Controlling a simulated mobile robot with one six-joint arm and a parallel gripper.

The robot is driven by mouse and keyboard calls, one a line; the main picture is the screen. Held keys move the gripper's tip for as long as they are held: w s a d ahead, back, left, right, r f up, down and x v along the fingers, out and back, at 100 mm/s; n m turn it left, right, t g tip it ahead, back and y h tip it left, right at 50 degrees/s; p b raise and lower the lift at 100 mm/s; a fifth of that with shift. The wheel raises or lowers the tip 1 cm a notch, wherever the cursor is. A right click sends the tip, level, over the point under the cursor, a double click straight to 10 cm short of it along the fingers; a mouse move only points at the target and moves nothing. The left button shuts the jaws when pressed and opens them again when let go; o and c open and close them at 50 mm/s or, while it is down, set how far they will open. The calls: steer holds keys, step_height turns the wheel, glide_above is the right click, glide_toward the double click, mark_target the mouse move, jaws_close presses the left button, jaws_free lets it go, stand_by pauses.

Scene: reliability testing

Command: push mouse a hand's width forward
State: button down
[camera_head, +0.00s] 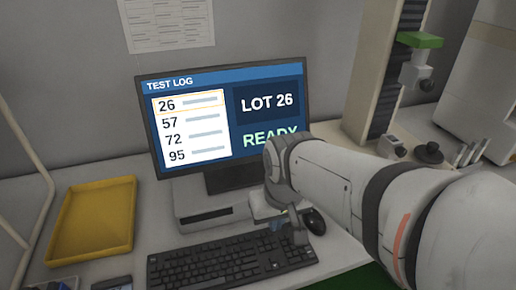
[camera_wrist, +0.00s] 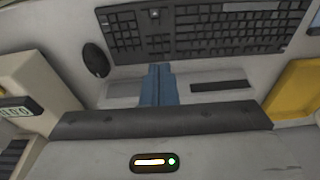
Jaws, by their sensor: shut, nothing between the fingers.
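The black mouse (camera_head: 315,221) lies on the desk just right of the keyboard, partly hidden behind my gripper and wrist in the head view. In the wrist view the mouse (camera_wrist: 95,59) shows whole, left of the fingers and apart from them. My gripper (camera_head: 279,222) is shut and empty, between the monitor and the mouse's side of the keyboard. Its blue fingers also show in the wrist view (camera_wrist: 158,72), together and pointing toward the keyboard's edge. Their height above the desk is hard to tell.
The black keyboard (camera_head: 228,261) lies left of the mouse. A flat grey box (camera_head: 212,213) sits under the monitor (camera_head: 222,110). A yellow tray (camera_head: 95,222) is at the left. A stand with a green-topped part (camera_head: 419,40) and small items are at the right.

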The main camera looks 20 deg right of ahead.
steer(key=shift+s, duration=0.1)
steer(key=n+g+y+p, duration=0.1)
steer(key=n+y, duration=0.3)
steer(key=n, duration=1.1)
glide_above(300, 224)
step_height(300, 224, down, 8)
steer(key=x, duration=0.8)
steer(key=shift+d+f, duration=0.15)
steer(key=shift+f, duration=0.05)
steer(key=shift+d+f, duration=0.2)
steer(key=shift+d, duration=0.1)
steer(key=shift+s+d+p, duration=0.25)
steer(key=shift+d, duration=0.55)
steer(key=shift+s+d+p, duration=0.2)
steer(key=shift+d+p, duration=0.05)
steer(key=shift+d, duration=0.55)
